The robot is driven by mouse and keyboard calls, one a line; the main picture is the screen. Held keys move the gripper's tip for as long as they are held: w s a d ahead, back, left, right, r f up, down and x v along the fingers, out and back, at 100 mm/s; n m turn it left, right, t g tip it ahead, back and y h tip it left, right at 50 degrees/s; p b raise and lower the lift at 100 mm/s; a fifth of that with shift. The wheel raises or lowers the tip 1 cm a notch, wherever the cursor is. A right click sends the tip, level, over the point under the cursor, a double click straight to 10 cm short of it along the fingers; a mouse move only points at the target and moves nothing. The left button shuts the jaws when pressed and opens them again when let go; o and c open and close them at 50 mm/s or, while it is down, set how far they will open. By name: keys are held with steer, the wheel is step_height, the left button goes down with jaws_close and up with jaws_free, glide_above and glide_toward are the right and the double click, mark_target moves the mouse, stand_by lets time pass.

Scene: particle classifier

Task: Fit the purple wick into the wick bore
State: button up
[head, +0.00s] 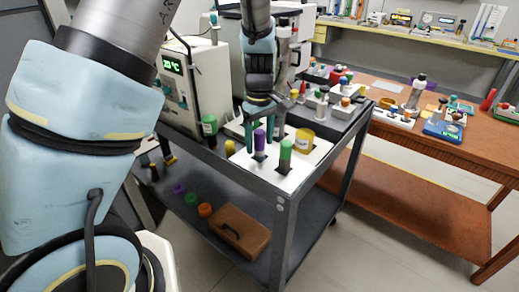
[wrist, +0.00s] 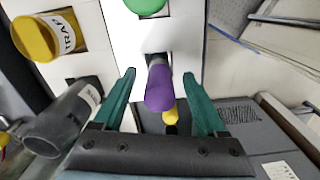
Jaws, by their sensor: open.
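The purple wick (head: 259,140) stands upright in a slot of the white tray (head: 244,162) on the dark cart. It also shows in the wrist view (wrist: 160,88), lying between the two teal fingers with a gap on each side. My gripper (head: 263,122) is open above the tray, around the wick's upper part; its fingertips also show in the wrist view (wrist: 160,74). I cannot make out the wick bore with certainty.
A green-topped piece (head: 285,151) stands just right of the purple wick. A yellow jar (head: 304,140) sits behind it, and a yellow piece (head: 230,147) is to the left. An instrument with a green display (head: 173,65) stands close on the left.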

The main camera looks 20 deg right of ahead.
jaws_close()
stand_by(0.5)
